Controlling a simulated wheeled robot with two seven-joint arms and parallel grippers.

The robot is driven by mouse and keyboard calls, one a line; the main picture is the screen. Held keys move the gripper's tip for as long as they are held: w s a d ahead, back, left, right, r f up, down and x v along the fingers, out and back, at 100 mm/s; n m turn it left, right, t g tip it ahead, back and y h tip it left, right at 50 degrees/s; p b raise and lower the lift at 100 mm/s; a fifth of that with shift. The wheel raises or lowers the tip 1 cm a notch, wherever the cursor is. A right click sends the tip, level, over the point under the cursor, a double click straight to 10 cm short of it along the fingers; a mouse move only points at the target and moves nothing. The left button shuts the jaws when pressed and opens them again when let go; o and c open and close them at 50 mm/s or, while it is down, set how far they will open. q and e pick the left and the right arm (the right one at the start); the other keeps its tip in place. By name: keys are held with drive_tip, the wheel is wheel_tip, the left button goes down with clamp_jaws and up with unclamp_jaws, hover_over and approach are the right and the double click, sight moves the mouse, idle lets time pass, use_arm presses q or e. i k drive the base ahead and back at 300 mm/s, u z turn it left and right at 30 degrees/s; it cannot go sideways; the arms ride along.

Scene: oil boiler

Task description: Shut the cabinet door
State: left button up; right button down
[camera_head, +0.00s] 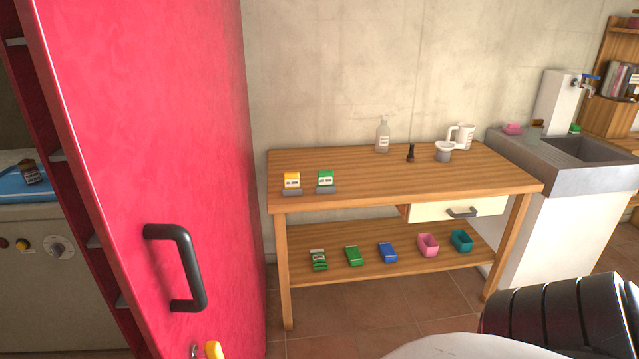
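The red cabinet door (150,120) stands large and close at the left, its face turned toward the right of the picture. A black bar handle (187,268) is fixed low on it. Below the handle are a small lock (194,351) and a yellow piece, cut off by the bottom edge. Left of the door, a dark red upright (62,120) and grey shelf edges (58,155) show, so the door looks open. Neither gripper shows; a white and black part of my arm is at the lower right, away from the door.
A wooden table (400,180) with a lower shelf and a drawer (455,209) stands against the wall, holding small boxes, a bottle and cups. A sink counter (560,175) is at the right. A grey unit (45,285) with knobs is at the far left.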

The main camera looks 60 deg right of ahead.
sight(137, 93)
drive_tip(key=z, duration=1.1)
drive_tip(key=i, duration=0.5)
drive_tip(key=k, duration=0.5)
drive_tip(key=u, duration=0.9)
drive_tip(key=i, duration=0.2)
drive_tip(key=z, duration=0.8)
